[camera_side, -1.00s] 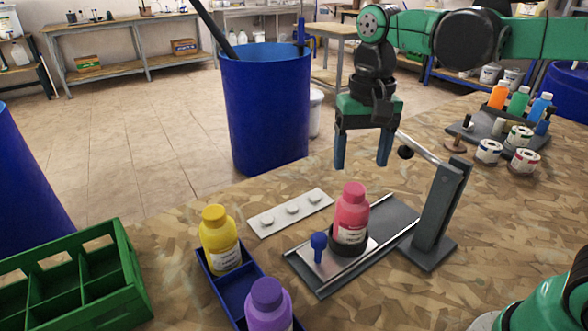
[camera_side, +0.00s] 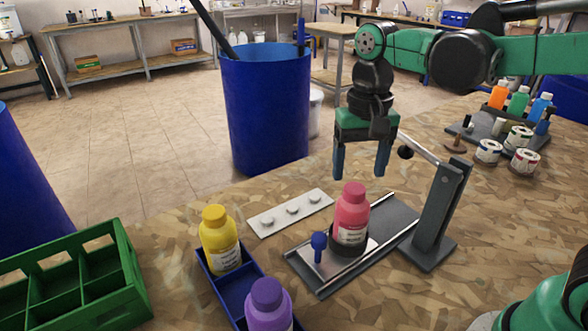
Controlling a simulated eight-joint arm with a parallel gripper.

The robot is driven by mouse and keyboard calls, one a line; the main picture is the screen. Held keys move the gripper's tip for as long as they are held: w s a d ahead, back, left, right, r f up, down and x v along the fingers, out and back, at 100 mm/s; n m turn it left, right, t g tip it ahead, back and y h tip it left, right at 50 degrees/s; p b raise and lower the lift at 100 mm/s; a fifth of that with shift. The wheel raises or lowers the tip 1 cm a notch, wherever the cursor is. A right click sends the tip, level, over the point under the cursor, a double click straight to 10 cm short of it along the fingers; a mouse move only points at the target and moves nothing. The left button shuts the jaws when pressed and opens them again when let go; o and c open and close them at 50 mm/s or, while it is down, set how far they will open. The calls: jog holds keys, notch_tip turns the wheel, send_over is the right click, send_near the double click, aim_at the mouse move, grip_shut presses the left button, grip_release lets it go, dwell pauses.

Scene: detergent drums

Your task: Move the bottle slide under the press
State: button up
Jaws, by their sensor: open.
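The bottle slide (camera_side: 328,262) is a light plate with a blue knob (camera_side: 318,245) on its left part. It sits toward the left end of a dark rail track (camera_side: 378,240). A pink bottle (camera_side: 351,215) stands upright in a black ring on the slide. The press (camera_side: 438,210) is a grey post on the right of the track, with a lever and a black ball end (camera_side: 405,152). My gripper (camera_side: 361,170) is open and empty, pointing down above and just behind the pink bottle. It touches nothing.
A blue tray (camera_side: 236,287) with yellow and purple bottles stands front left of the track. A white strip (camera_side: 291,213) with three round caps lies behind it. A green crate (camera_side: 122,262) is far left.

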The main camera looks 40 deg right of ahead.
jog(key=shift+r, duration=0.15)
jog(key=c, duration=0.4)
jog(key=shift+o, duration=0.2)
notch_tip(320, 180, up, 5)
jog(key=n, duration=0.9)
send_over(319, 236)
notch_tip(319, 236, down, 9)
jog(key=shift+r, duration=0.15)
jog(key=shift+f, duration=3.4)
grip_shut()
